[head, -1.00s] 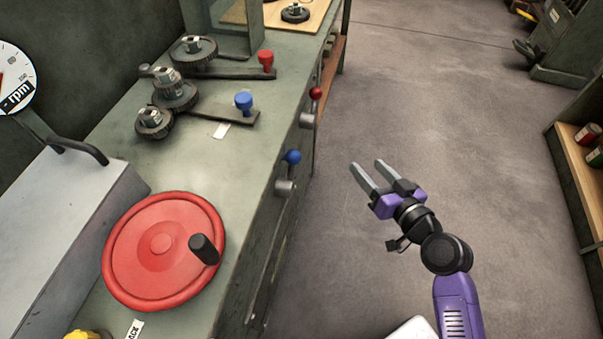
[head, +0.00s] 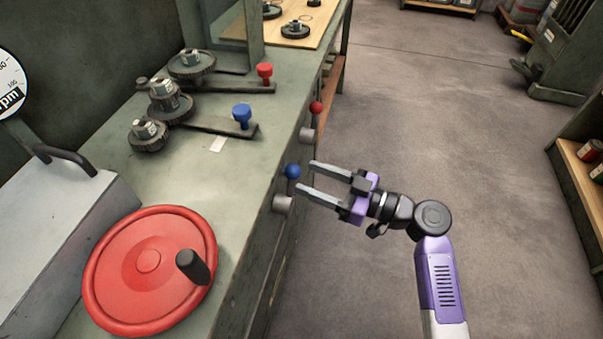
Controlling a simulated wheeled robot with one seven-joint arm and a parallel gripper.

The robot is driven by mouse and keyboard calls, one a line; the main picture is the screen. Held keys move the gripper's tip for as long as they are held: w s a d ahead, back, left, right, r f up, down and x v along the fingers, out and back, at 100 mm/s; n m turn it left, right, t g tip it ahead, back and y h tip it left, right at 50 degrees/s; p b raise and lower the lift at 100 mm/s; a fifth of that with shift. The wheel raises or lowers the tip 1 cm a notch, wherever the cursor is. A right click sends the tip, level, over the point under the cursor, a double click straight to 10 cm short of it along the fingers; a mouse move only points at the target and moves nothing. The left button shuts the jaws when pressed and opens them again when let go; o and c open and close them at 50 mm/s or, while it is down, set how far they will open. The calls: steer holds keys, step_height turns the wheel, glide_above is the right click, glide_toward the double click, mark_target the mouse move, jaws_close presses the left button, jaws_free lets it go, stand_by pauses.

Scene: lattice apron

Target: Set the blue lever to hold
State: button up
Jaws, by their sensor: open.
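The blue lever has a round blue knob (head: 292,171) above a grey cylindrical hub (head: 283,204) on the front side of the green bench. My gripper (head: 304,175) is open, its two grey fingers pointing left at the knob. In the picture the fingertips are just right of the knob, one above it and one below. I cannot tell whether they touch it. A second blue knob (head: 242,114) stands on a flat arm on the bench top, with a small blank-looking label (head: 217,144) near it. No hold marking can be read.
A red-knobbed lever (head: 316,107) is farther along the bench front. A red handwheel (head: 150,268) with a black handle and several dark gears (head: 170,103) are on the bench top (head: 245,172). The floor (head: 450,130) right of the bench is open. Shelves stand at the right.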

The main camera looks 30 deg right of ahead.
mark_target(288, 188)
steer(key=shift+x, duration=1.55)
steer(key=shift+c, duration=0.2)
jaws_close()
